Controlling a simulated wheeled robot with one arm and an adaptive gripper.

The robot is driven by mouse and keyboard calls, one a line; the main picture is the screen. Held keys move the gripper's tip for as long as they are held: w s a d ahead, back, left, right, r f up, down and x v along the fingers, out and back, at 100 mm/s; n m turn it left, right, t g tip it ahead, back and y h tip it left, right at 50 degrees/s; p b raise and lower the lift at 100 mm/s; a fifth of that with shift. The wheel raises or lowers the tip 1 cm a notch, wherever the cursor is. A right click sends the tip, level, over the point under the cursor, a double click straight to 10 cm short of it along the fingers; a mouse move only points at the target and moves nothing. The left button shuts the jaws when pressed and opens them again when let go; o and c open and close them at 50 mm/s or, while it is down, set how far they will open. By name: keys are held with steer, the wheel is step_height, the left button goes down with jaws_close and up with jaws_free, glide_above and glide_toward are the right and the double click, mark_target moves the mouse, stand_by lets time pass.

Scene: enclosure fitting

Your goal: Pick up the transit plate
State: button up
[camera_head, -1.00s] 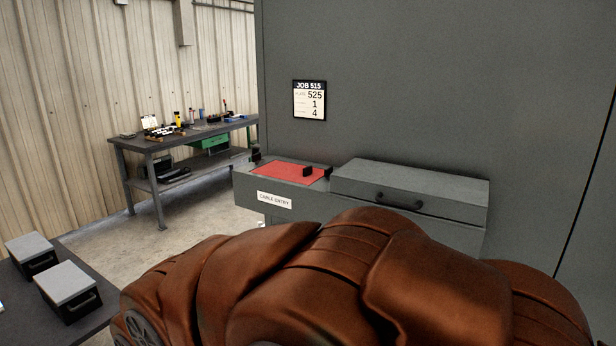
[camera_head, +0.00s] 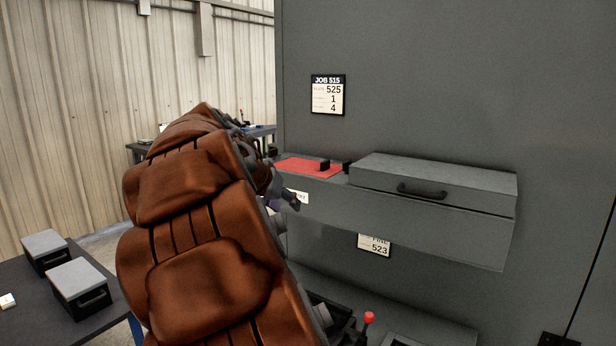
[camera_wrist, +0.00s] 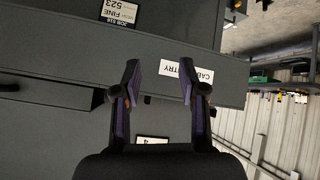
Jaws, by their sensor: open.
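The red plate (camera_head: 308,167) with a black upright grip (camera_head: 324,164) lies flat on the grey ledge of the enclosure in the head view; I take it for the transit plate. My arm covers its left end. My gripper (camera_head: 288,199) is in front of the ledge, lower than the plate and apart from it. In the wrist view my gripper (camera_wrist: 160,78) is open, with nothing between its fingers. That view is upside down and shows the ledge front with the cable entry label (camera_wrist: 205,74), partly behind a finger. The red plate does not show there.
A grey lidded box (camera_head: 435,185) with a black handle adjoins the plate on the right. Below are a job card (camera_head: 374,244) and a red-knobbed lever (camera_head: 369,318). A job sign (camera_head: 327,95) hangs above. Two grey-lidded cases (camera_head: 78,285) stand on a dark table at left.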

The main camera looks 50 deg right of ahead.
mark_target(324, 162)
steer(key=w+d+r+m+h, duration=0.1)
steer(key=d+r, duration=0.1)
steer(key=d, duration=0.2)
steer(key=w+d+r+m+h+b, duration=0.1)
steer(key=d+r, duration=0.1)
steer(key=d, duration=0.3)
steer(key=w+d+r+m+h+b, duration=0.1)
steer(key=d+r+m+h, duration=0.1)
steer(key=d, duration=0.3)
steer(key=shift+w+r+g, duration=0.25)
steer(key=shift+g, duration=0.05)
steer(key=shift+p+x, duration=0.3)
steer(key=shift+x, duration=1.05)
steer(key=d, duration=0.1)
steer(key=d+p, duration=0.2)
steer(key=d, duration=0.1)
steer(key=shift+s+f, duration=0.35)
steer(key=shift+f, duration=0.05)
steer(key=shift+w+d+f, duration=0.1)
steer(key=shift+d+f, duration=0.1)
steer(key=shift+d, duration=0.15)
jaws_close()
